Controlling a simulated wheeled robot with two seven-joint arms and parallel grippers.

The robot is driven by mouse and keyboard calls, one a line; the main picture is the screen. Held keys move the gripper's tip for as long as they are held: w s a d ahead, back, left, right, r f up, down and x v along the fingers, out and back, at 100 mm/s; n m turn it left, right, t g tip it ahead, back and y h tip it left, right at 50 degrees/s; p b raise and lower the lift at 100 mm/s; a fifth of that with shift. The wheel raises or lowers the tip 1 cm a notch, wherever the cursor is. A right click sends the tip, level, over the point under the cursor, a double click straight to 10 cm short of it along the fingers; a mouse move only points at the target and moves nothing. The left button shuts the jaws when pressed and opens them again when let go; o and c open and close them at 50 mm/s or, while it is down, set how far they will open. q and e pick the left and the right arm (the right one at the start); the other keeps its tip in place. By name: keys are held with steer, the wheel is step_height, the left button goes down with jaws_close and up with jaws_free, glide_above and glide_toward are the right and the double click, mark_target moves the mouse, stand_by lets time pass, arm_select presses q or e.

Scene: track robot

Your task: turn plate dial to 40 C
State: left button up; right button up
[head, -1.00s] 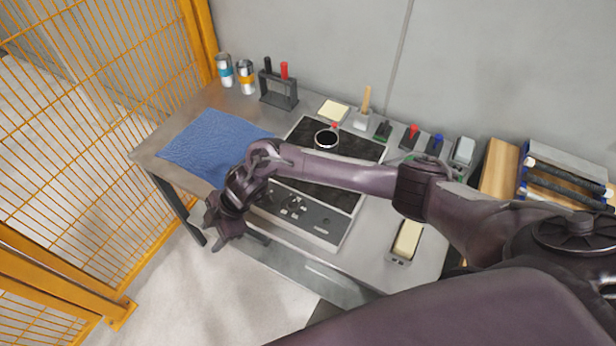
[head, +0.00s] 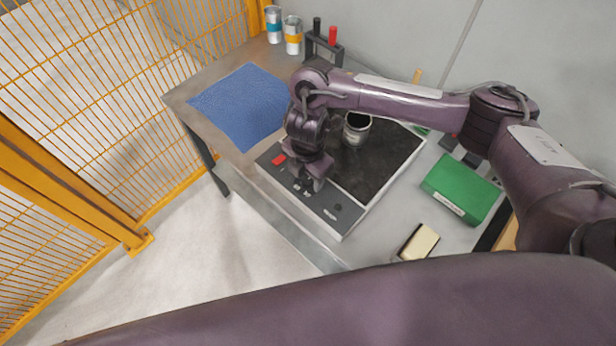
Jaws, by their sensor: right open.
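The hot plate (head: 385,170) with a black top lies on the grey bench, its control panel (head: 335,212) along the front edge. My right gripper (head: 308,190) points down over the left-middle part of this panel, with its fingers apart. The dial is hidden or too small to make out behind the fingers, so I cannot tell its setting or whether they touch it. A small dark knob (head: 337,207) shows to the right of the fingers. A red switch (head: 279,159) is at the panel's left end. My left gripper is not in view.
A metal cup (head: 356,128) stands on the black plate. A blue cloth (head: 240,105) lies to the left. Two cans (head: 292,36) and a rack (head: 324,45) stand at the back. A green box (head: 461,188) and a pale block (head: 420,241) are on the right. Orange fencing (head: 90,90) bounds the left.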

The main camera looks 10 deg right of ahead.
steer(key=shift+f, duration=0.4)
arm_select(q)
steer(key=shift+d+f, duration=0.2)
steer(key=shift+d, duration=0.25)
arm_select(e)
steer(key=shift+a+f, duration=0.1)
steer(key=c, duration=1)
steer(key=shift+o, duration=0.2)
steer(key=shift+r+m+p, duration=0.2)
steer(key=shift+m+p, duration=0.4)
steer(key=shift+p, duration=0.05)
steer(key=m+p, duration=0.8)
steer(key=p, duration=0.1)
steer(key=shift+s+r+p, duration=0.1)
steer(key=shift+p, duration=0.25)
steer(key=m+p, duration=0.2)
steer(key=shift+m, duration=0.4)
arm_select(q)
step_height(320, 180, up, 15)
steer(key=p, duration=0.1)
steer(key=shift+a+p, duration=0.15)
steer(key=shift+p, duration=0.2)
arm_select(e)
steer(key=shift+f+m, duration=0.2)
steer(key=shift+m, duration=0.7)
